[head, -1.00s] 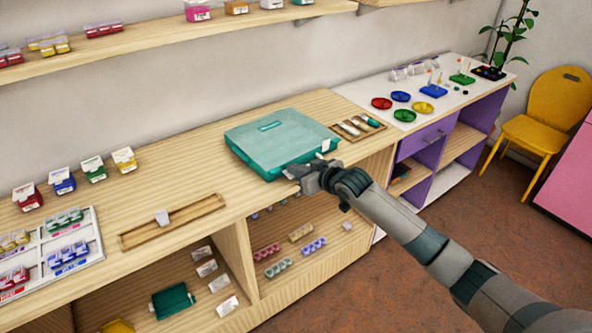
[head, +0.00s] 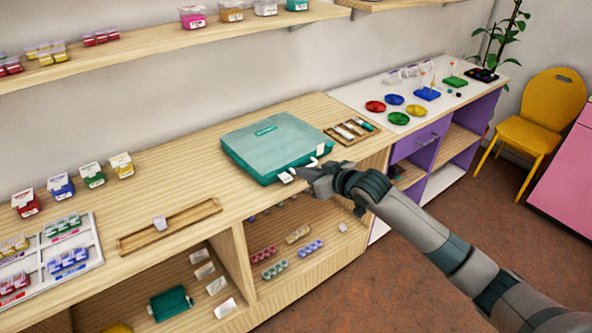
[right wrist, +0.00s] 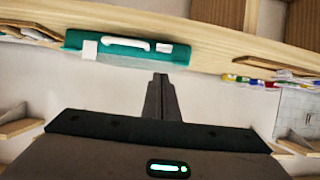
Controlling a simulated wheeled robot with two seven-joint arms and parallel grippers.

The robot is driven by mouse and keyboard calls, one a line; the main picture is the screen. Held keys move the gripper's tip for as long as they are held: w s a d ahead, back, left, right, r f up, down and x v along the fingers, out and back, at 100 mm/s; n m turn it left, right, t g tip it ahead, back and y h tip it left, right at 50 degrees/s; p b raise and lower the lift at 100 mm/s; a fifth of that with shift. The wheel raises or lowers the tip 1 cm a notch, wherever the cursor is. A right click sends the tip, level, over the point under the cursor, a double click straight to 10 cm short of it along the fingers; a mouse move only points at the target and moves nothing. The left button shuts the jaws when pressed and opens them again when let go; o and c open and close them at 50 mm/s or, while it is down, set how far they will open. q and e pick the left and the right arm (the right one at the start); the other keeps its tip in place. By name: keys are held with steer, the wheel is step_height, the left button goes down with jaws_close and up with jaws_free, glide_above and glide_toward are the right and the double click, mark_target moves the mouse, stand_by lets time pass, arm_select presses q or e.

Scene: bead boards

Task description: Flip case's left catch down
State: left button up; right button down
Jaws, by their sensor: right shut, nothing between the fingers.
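The teal case (head: 265,143) lies shut on the wooden counter. On its front, the left catch (head: 286,177) is a small white tab lying low against the face. The right catch (head: 320,149) stands up past the lid edge. In the right wrist view, which is upside down, the left catch (right wrist: 164,47) shows right of the white handle (right wrist: 128,43), and the right catch (right wrist: 90,49) left of it. My right gripper (head: 300,172) is shut and empty, just in front of the case, right of the left catch. In the wrist view its fingers (right wrist: 158,80) look clear of the case. My left gripper is out of view.
A wooden tray (head: 328,129) of tubes lies right of the case. A long wooden tray (head: 132,244) and several small bead boxes stand to the left. Open shelves lie below the counter's front edge. The counter just left of the case is clear.

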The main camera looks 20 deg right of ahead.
steer(key=shift+f+b+v, duration=0.2)
steer(key=shift+v, duration=0.75)
steer(key=shift+f+b+v, duration=0.15)
steer(key=shift+f+v, duration=0.1)
steer(key=shift+v, duration=0.7)
steer(key=shift+s, duration=0.2)
steer(key=s+d+f+m+g+h, duration=0.1)
steer(key=s+d+f, duration=0.1)
steer(key=f, duration=0.9)
steer(key=s+d+f+m+g+h, duration=0.1)
steer(key=s+d+f, duration=0.15)
steer(key=f, duration=0.85)
steer(key=s+d+f+m+g+h, duration=0.1)
steer(key=s+d+f+h, duration=0.15)
steer(key=f, duration=0.75)
steer(key=s+d+f+g, duration=0.1)
steer(key=s+f+g, duration=0.2)
steer(key=s+f, duration=1.55)
steer(key=s+a+f+g, duration=0.1)
steer(key=s+f, duration=0.4)
steer(key=s, duration=0.7)
steer(key=s+a+f+g, duration=0.2)
steer(key=s+f, duration=0.4)
steer(key=s, duration=0.7)
steer(key=s+a+f+g, duration=0.2)
steer(key=s+f, duration=0.4)
steer(key=s, duration=0.7)
steer(key=shift+s+a+f+n+h, duration=0.2)
steer(key=shift+a+n+h, duration=0.2)
steer(key=shift+a, duration=0.4)
